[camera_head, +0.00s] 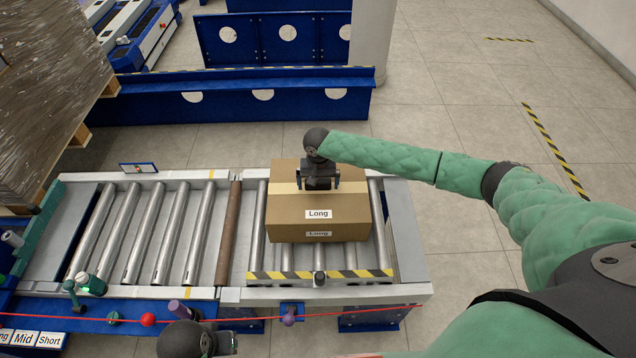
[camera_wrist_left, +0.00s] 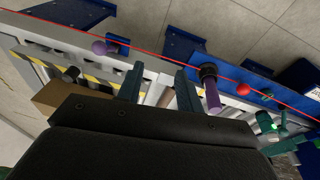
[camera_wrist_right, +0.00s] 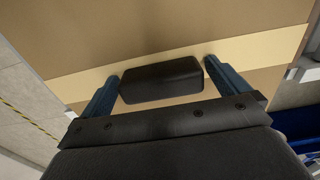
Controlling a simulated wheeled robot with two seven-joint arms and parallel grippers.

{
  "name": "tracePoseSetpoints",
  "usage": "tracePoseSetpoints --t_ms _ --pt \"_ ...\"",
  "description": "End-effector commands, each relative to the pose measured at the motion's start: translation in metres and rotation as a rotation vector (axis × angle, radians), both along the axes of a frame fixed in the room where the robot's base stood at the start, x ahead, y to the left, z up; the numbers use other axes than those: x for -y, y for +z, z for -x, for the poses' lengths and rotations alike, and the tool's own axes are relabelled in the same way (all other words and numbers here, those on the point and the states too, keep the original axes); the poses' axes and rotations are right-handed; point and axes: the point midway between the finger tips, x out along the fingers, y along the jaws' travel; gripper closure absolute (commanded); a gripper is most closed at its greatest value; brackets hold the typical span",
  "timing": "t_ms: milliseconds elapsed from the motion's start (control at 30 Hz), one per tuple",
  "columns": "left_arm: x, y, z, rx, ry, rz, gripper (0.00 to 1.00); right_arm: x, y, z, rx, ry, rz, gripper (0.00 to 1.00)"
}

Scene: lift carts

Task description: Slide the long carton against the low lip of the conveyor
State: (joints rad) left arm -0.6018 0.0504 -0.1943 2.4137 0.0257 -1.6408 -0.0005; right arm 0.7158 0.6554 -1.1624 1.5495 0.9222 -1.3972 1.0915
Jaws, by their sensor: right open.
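The long carton (camera_head: 290,208), brown with a pale tape band and "Long" labels, sits on the rollers at the conveyor's right end. The low lip (camera_head: 265,275), striped yellow and black, runs along the near edge. A strip of bare rollers shows between carton and lip. My right gripper (camera_head: 318,187) is open over the carton's top. The carton top (camera_wrist_right: 150,28) fills much of the right wrist view, with a dark block between the spread fingers (camera_wrist_right: 160,84); contact is unclear. My left gripper (camera_wrist_left: 158,82) is open and empty near the conveyor's near side.
Bare rollers (camera_head: 147,232) lie left of the carton, past a brown roller (camera_head: 228,233). A red ball (camera_head: 148,319) and purple knobs stand along the near blue rail, crossed by a red line. Blue barriers (camera_head: 240,104) stand behind; a wrapped pallet load (camera_head: 45,90) is at left.

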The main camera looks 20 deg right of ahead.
Motion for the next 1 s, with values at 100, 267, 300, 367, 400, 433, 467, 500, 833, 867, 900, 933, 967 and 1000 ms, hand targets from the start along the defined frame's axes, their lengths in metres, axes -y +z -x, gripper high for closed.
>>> tracePoseSetpoints --t_ms 100,267,300,367,400,433,467,500,833,867,900,933,967,1000 --pt "-0.001 -0.018 -0.003 -0.007 0.002 -0.006 0.64 0.0 0.0 0.0 0.0 0.0 0.0 0.0" --pt "-0.002 -0.042 -0.007 -0.016 0.004 -0.015 0.64 0.0 0.001 0.0 0.001 0.0 -0.001 0.0" --pt "-0.003 -0.048 -0.008 -0.019 0.005 -0.017 0.64 0.0 0.001 0.0 0.001 0.0 -0.001 0.0" --pt "-0.003 -0.058 -0.009 -0.022 0.005 -0.021 0.64 0.0 0.001 0.0 0.001 0.0 -0.001 0.0" --pt "-0.004 -0.063 -0.01 -0.023 0.007 -0.023 0.64 0.0 0.001 0.0 0.001 0.0 -0.001 0.0" --pt "-0.004 -0.068 -0.01 -0.026 0.007 -0.024 0.64 0.0 0.001 0.0 0.001 0.0 -0.001 0.0" --pt "-0.005 -0.073 -0.01 -0.028 0.008 -0.026 0.64 0.0 0.001 0.0 0.001 0.0 -0.001 0.0" --pt "-0.005 -0.079 -0.011 -0.029 0.008 -0.028 0.64 0.0 0.001 0.0 0.001 0.0 -0.001 0.0" --pt "-0.006 -0.059 -0.008 -0.026 0.009 -0.025 0.64 0.0 0.029 -0.001 0.002 0.0 -0.001 0.0" --pt "-0.006 -0.056 -0.007 -0.026 0.009 -0.024 0.64 0.0 0.032 -0.001 0.002 0.0 -0.001 0.0" --pt "-0.006 -0.052 -0.007 -0.024 0.009 -0.023 0.64 -0.001 0.037 -0.001 0.003 0.0 -0.002 0.0" --pt "-0.006 -0.049 -0.006 -0.024 0.009 -0.023 0.64 -0.001 0.042 -0.001 0.004 0.0 -0.002 0.0" --pt "-0.006 -0.046 -0.005 -0.024 0.009 -0.022 0.64 -0.001 0.046 -0.001 0.003 0.0 -0.001 0.0" --pt "-0.006 -0.042 -0.004 -0.024 0.009 -0.022 0.64 0.0 0.051 -0.001 0.003 0.0 -0.001 0.0"
